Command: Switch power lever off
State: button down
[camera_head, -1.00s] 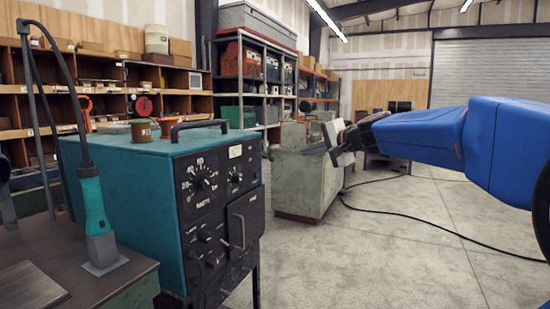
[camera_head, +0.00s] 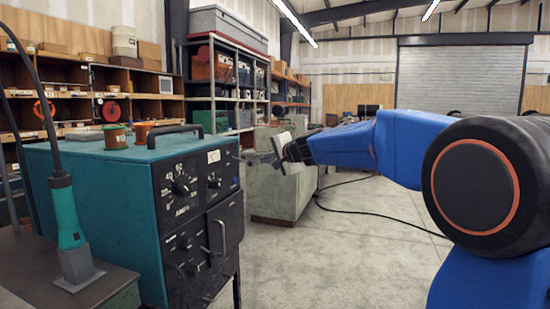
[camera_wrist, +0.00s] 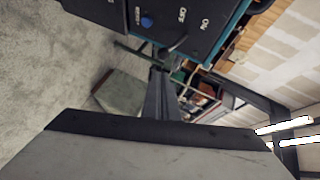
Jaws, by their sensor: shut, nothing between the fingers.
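The teal power machine (camera_head: 95,185) stands at the left in the head view, its black front panel (camera_head: 196,240) carrying dials and handles. In the wrist view, the same panel (camera_wrist: 110,10) is at the top, with ON and OFF labels and a dark power lever (camera_wrist: 178,46) beside OFF. I cannot clearly make out this lever in the head view. My gripper (camera_head: 246,158) points left at the panel's upper right edge. In the wrist view, its thin fingers (camera_wrist: 160,78) are together and empty, tips just below the lever. I cannot tell whether they touch it.
A blue knob (camera_wrist: 147,22) sits near the lever. A teal-handled torch (camera_head: 68,215) stands on the bench at left. Orange-brown spools (camera_head: 115,137) and a carry handle are on the machine top. A grey-green cabinet (camera_head: 280,190) stands behind my gripper. The floor at right is clear apart from a cable.

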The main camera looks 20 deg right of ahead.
jog(key=shift+w+a+f, duration=0.2)
jog(key=shift+w+a, duration=0.05)
jog(key=shift+a, duration=0.3)
jog(key=shift+w+a+f, duration=0.2)
jog(key=shift+a, duration=0.3)
jog(key=shift+a+f, duration=0.1)
jog(key=shift+f, duration=1.05)
